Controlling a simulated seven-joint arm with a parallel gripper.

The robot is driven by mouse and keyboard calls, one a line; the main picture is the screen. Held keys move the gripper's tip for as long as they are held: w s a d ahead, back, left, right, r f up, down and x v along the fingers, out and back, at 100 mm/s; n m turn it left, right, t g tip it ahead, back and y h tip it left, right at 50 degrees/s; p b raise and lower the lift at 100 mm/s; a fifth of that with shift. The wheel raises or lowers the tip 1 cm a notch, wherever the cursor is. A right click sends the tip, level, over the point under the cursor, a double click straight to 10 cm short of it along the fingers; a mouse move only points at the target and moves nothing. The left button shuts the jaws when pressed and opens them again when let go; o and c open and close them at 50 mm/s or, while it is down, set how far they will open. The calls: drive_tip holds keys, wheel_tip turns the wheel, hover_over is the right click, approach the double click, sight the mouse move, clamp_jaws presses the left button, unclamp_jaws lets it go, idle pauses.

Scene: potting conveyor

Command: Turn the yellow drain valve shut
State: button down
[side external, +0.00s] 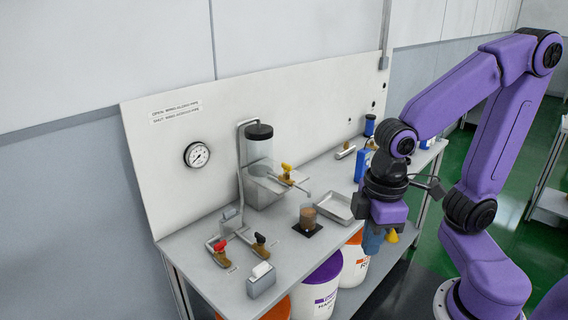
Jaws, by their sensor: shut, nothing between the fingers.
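The yellow drain valve (287,170) sits on the thin pipe at the lower front of a clear vessel with a black lid (259,148). Its handle is small in the picture, and I cannot tell for sure whether it stands along or across the pipe. The pipe's spout ends near a cup of brown contents (307,214) on a black pad (308,230). My gripper (373,246) points down at the bench's front edge, right of the valve and well apart from it. It is shut and empty.
A metal tray (337,207) lies right of the cup. Blue containers (362,164) stand farther right. Buckets (318,287) sit below.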

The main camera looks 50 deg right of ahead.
drive_tip(key=w+a+r+m+h, duration=0.1)
drive_tip(key=w+a+m, duration=0.1)
drive_tip(key=w+m, duration=0.3)
drive_tip(key=w+a+r+m, duration=0.1)
drive_tip(key=w+r+m, duration=0.1)
drive_tip(key=w, duration=0.6)
drive_tip(key=w+d+m+h, duration=0.1)
drive_tip(key=w+m, duration=0.6)
drive_tip(key=w, duration=0.5)
drive_tip(key=m+h, duration=0.2)
drive_tip(key=m, duration=1.2)
approach(287, 167)
drive_tip(key=a+f, duration=0.3)
drive_tip(key=f, duration=0.3)
drive_tip(key=d, duration=0.3)
drive_tip(key=shift+f, duration=0.2)
drive_tip(key=shift+d, duration=0.5)
